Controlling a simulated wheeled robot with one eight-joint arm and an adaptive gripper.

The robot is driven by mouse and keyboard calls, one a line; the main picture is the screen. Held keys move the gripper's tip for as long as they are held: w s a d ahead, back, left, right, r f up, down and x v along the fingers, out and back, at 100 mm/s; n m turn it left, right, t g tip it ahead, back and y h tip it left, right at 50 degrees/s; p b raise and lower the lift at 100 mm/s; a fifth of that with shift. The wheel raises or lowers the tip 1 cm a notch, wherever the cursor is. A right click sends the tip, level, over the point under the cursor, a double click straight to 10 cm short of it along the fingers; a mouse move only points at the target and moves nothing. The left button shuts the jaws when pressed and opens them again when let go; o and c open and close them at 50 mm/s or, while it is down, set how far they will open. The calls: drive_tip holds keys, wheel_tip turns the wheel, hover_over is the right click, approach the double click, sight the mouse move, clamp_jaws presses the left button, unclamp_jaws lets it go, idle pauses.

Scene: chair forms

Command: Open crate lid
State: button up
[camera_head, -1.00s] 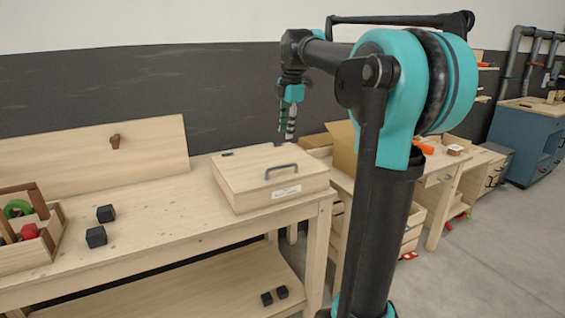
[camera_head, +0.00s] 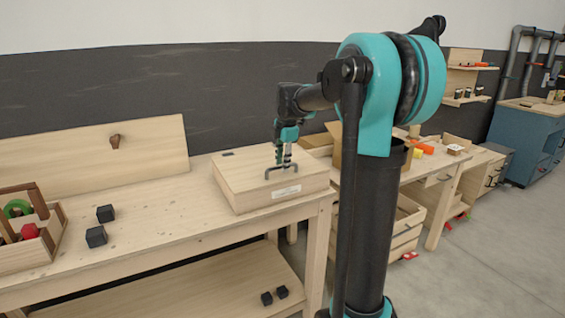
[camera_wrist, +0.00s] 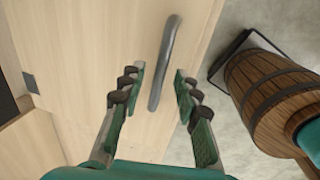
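The wooden crate (camera_head: 240,193) stands on the workbench in the head view, with its flat lid (camera_head: 237,172) shut. A dark metal handle (camera_head: 270,176) is on the lid near its front edge. In the wrist view the handle (camera_wrist: 163,65) runs lengthwise between the finger lines of my gripper (camera_wrist: 158,85), on the lid (camera_wrist: 90,50). My gripper (camera_head: 284,160) is above the lid by the handle in the head view. Its fingers are spread apart and hold nothing. I cannot tell whether either finger touches the handle.
Two black cubes (camera_head: 96,237) and a divided wooden box (camera_head: 30,250) with coloured items are on the workbench (camera_head: 160,225) at left. A cardboard box (camera_head: 336,135) stands behind the crate on another table. A barrel (camera_wrist: 270,95) shows at right in the wrist view.

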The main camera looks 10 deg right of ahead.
drive_tip(key=shift+c, duration=0.2)
clamp_jaws()
